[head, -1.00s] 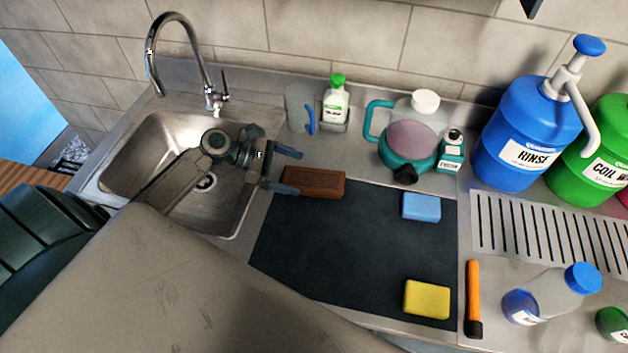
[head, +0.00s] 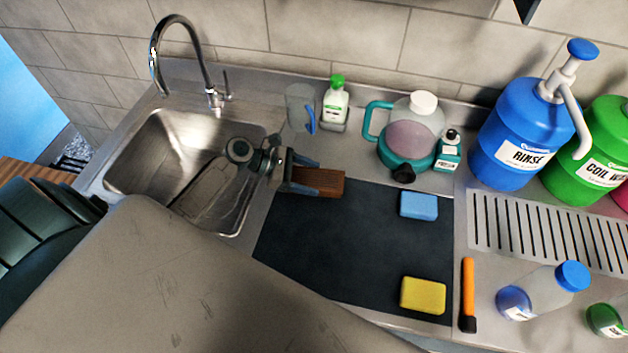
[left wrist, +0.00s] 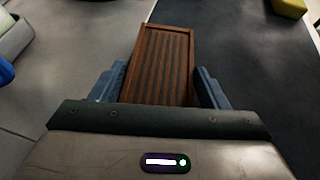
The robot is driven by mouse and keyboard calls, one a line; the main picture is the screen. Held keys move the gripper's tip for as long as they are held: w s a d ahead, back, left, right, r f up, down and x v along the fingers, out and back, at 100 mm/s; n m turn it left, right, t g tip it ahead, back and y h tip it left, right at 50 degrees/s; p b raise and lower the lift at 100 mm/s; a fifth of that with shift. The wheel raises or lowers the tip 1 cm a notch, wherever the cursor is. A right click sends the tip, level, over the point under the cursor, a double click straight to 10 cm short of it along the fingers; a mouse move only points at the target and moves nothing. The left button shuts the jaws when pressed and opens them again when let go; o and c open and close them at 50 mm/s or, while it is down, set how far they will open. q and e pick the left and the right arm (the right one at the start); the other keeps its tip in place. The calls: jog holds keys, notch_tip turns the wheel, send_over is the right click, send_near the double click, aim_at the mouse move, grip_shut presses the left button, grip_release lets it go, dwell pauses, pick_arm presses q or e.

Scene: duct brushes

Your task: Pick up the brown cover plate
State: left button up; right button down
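The brown cover plate (head: 326,183) lies at the upper left corner of the dark mat, beside the sink. It is a ribbed rectangle, and it also shows in the left wrist view (left wrist: 160,60). My left gripper (head: 304,179) reaches in from over the sink. Its blue fingers are open and straddle the near end of the plate, one along each long side. In the left wrist view the fingers (left wrist: 161,86) sit very close to the plate's edges; I cannot tell whether they touch. My right gripper is not in view.
The dark mat (head: 350,245) also bears a blue sponge (head: 418,205) and a yellow sponge (head: 423,295). A clear cup (head: 300,108), a green-capped bottle (head: 335,105) and a teal jug (head: 408,140) stand behind. The sink (head: 160,150) is left.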

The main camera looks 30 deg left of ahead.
pick_arm(q)
jog(key=c, duration=0.3)
jog(key=shift+r, duration=0.1)
jog(key=shift+c, duration=0.2)
